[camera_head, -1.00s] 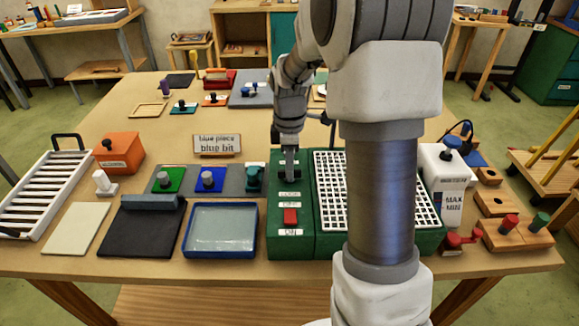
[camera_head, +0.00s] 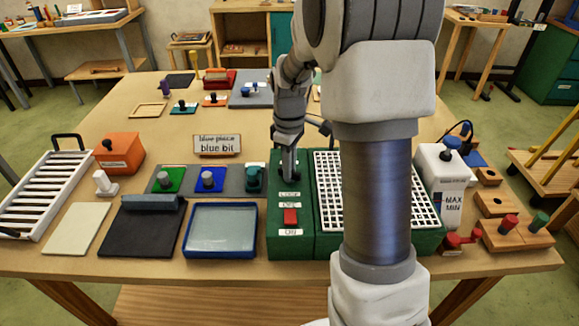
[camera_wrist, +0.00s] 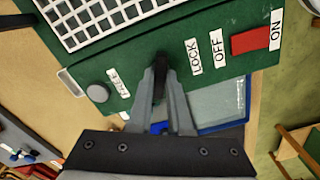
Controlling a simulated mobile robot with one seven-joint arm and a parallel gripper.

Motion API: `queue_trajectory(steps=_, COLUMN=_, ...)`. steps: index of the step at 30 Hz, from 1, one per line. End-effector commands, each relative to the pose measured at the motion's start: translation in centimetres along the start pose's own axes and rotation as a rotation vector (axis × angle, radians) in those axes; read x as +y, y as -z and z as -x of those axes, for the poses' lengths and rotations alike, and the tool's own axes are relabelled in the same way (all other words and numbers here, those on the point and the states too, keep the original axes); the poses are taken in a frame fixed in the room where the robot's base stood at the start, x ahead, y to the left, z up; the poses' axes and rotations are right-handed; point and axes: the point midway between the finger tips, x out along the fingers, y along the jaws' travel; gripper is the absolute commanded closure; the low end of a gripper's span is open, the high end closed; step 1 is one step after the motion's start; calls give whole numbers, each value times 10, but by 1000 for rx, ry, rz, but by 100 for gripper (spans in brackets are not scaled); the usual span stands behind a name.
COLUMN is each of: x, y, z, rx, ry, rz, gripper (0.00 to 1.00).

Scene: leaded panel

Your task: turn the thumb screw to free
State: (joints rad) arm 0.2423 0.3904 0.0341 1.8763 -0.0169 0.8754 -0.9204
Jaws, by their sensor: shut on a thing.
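The dark thumb screw (camera_wrist: 159,88) stands on the green machine housing (camera_wrist: 215,90), between a label that seems to read FREE (camera_wrist: 118,83) and the LOCK label (camera_wrist: 194,57). My gripper (camera_wrist: 161,68) is shut on the thumb screw, with one finger on each side. The fingers hide part of it, and I cannot tell its exact angle. In the head view my gripper (camera_head: 289,172) points down onto the back part of the green housing (camera_head: 276,222). The thumb screw is mostly hidden there.
A red switch (camera_head: 290,217) sits between the OFF and ON labels in front of my gripper. A white grid (camera_head: 328,190) lies to the right. A grey round knob (camera_wrist: 97,93) is near the FREE label. A blue-rimmed tray (camera_head: 187,232) stands to the left.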

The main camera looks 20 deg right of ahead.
Motion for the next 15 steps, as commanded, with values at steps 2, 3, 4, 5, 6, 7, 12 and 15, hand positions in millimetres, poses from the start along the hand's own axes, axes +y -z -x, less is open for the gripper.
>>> queue_trajectory(steps=2, x=0, y=1, z=1, rx=1, ry=-1, rz=-72, gripper=100)
queue_trajectory(steps=3, x=0, y=0, z=1, rx=1, ry=-1, rz=-110, gripper=100)
queue_trajectory(steps=4, x=0, y=0, z=1, rx=0, ry=-1, rz=-139, gripper=100)
queue_trajectory(steps=5, x=0, y=0, z=1, rx=0, ry=-2, rz=-168, gripper=100)
queue_trajectory(steps=6, x=0, y=0, z=1, rx=0, ry=-2, rz=-206, gripper=100)
queue_trajectory(steps=7, x=0, y=0, z=1, rx=0, ry=-2, rz=-234, gripper=100)
queue_trajectory(steps=12, x=0, y=0, z=1, rx=1, ry=-1, rz=-396, gripper=100)
queue_trajectory(steps=15, x=0, y=1, z=1, rx=1, ry=-1, rz=-490, gripper=100)
